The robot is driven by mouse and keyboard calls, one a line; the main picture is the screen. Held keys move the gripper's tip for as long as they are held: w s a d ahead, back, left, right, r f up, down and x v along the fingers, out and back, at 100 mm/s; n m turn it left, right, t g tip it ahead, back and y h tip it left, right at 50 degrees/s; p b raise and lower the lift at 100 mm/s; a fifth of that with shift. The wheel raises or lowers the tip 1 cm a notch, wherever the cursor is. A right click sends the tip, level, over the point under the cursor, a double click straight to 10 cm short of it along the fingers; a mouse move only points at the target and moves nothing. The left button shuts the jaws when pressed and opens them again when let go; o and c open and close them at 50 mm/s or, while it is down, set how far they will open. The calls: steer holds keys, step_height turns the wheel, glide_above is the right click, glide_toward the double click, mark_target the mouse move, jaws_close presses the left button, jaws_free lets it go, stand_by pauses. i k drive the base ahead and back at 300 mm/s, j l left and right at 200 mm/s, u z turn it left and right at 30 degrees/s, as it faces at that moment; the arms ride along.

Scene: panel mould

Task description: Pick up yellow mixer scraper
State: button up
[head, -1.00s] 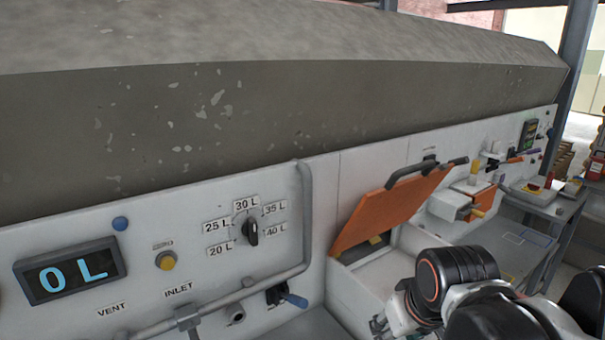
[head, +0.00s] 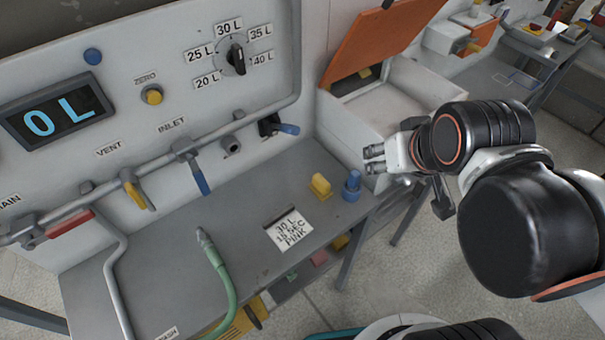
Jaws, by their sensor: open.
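A small yellow piece (head: 320,186) stands on the grey shelf, left of a blue knob-like piece (head: 351,187). Another bit of yellow (head: 364,73) shows inside the opening under the raised orange flap, and one more (head: 341,242) shows below the shelf edge. All are too small to tell for certain which is the mixer scraper. My gripper (head: 374,160) is open and empty, pointing left, above and right of the blue piece. It is apart from all the yellow pieces.
The orange flap (head: 385,35) stands open over a white bin (head: 400,95). A card reading 30 L, 15 SEC, PINK (head: 288,229) lies on the shelf (head: 190,250). A green hose (head: 222,275) and pipes with a blue lever (head: 199,178) are on the left.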

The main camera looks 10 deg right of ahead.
mark_target(320, 187)
steer(key=j+u, duration=0.7)
steer(key=u, duration=0.15)
steer(key=k+l+u, duration=0.1)
steer(key=i+j+z, duration=0.1)
steer(key=i, duration=0.05)
